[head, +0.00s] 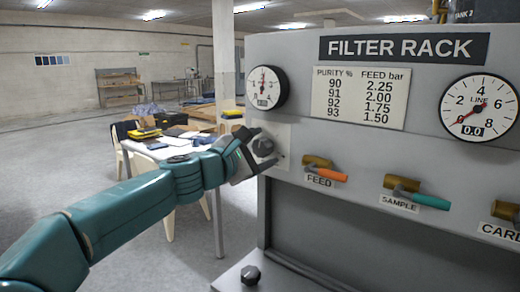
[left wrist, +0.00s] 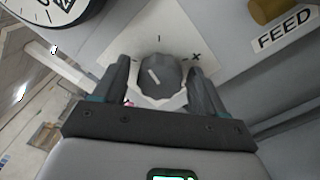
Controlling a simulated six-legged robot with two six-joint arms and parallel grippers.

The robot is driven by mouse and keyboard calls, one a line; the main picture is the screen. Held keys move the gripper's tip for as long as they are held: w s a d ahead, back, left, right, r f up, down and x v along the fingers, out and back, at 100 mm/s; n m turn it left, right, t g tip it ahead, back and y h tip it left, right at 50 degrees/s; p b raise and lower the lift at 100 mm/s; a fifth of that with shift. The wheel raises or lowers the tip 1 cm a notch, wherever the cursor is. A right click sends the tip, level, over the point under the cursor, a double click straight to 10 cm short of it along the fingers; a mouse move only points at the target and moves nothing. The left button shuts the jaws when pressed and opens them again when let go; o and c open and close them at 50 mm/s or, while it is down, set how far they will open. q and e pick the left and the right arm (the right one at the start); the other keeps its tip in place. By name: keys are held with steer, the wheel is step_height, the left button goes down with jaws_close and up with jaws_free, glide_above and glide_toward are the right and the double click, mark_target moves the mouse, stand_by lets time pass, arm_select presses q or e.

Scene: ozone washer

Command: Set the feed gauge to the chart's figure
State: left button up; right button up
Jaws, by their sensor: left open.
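The left-hand gauge (head: 266,88) on the rack has its needle pointing roughly up; its small readout is not legible. The chart (head: 360,97) pairs purity 90, 91, 92, 93 with feed bar 2.25, 2.00, 1.75, 1.50. A dark faceted knob (head: 264,148) sits on a pale plate below that gauge. My left gripper (head: 250,155) is open at the knob. In the left wrist view the knob (left wrist: 161,78), with a pale pointer line, lies between the open fingers; I cannot tell whether they touch it. My right gripper is not in view.
A FEED valve with an orange lever (head: 326,172) and a SAMPLE valve with a teal lever (head: 418,196) stick out to the right. The LINE gauge (head: 479,106) reads 0.0. Another dark knob (head: 250,275) is on the lower ledge. A cluttered table (head: 218,200) stands behind my arm.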

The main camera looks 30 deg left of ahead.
arm_select(q)
steer(key=shift+s, duration=0.15)
steer(key=s+a+b, duration=0.1)
steer(key=s+b, duration=0.1)
steer(key=s, duration=1.4)
steer(key=shift+a+b, duration=0.15)
steer(key=shift+b, duration=0.2)
